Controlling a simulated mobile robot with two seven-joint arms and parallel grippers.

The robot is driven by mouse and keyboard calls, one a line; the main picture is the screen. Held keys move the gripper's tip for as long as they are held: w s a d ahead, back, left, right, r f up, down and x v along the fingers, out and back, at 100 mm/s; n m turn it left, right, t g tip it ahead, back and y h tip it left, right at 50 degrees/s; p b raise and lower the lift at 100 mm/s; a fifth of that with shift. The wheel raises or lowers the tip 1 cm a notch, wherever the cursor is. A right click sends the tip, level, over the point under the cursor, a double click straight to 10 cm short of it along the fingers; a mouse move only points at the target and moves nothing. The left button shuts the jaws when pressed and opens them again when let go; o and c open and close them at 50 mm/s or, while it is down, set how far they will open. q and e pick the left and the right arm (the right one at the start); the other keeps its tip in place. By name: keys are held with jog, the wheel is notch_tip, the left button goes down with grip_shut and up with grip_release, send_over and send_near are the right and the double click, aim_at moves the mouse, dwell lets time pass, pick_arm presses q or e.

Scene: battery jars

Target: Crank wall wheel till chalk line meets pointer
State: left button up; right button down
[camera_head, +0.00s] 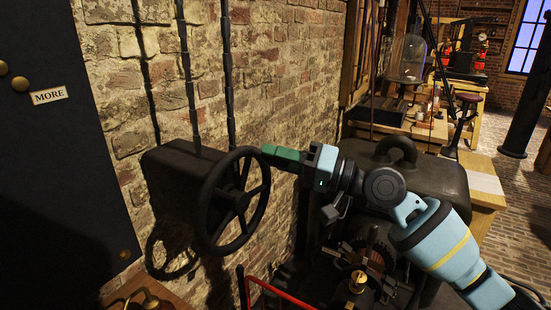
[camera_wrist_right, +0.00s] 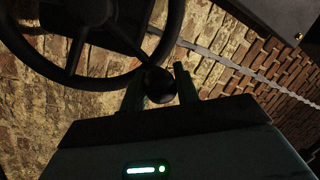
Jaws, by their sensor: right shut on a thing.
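The dark spoked wall wheel (camera_head: 241,201) stands out from a dark box (camera_head: 180,160) on the brick wall. My right gripper (camera_head: 268,151), with green fingers, reaches in from the right to the top right of the rim. In the right wrist view, its fingers sit on both sides of a round dark knob (camera_wrist_right: 158,86) at the edge of the wheel (camera_wrist_right: 92,10). The gripper is shut on this knob. I cannot make out a chalk line or a pointer in either view. My left gripper is not in view.
A dark panel with a "MORE" label (camera_head: 49,95) stands at left. Two dark pipes (camera_head: 188,75) rise from the box. A large black machine (camera_head: 425,175) is behind my right arm. A red rail (camera_head: 275,291) is below the wheel. Benches stand at the back right.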

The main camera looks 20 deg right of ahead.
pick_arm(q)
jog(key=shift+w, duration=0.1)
pick_arm(e)
jog(key=shift+d, duration=0.1)
jog(key=c, duration=1.1)
grip_release()
jog(key=shift+w+f, duration=0.1)
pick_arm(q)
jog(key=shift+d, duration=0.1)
pick_arm(e)
jog(key=shift+o, duration=0.2)
jog(key=shift+s+d+f, duration=0.15)
jog(key=shift+s+d, duration=0.15)
jog(key=shift+d, duration=0.05)
pick_arm(q)
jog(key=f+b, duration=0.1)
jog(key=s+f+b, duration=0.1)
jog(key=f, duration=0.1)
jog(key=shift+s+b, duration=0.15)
jog(key=shift+b, duration=0.2)
pick_arm(e)
jog(key=v, duration=0.6)
jog(key=shift+s+d, duration=0.3)
jog(key=shift+d, duration=0.05)
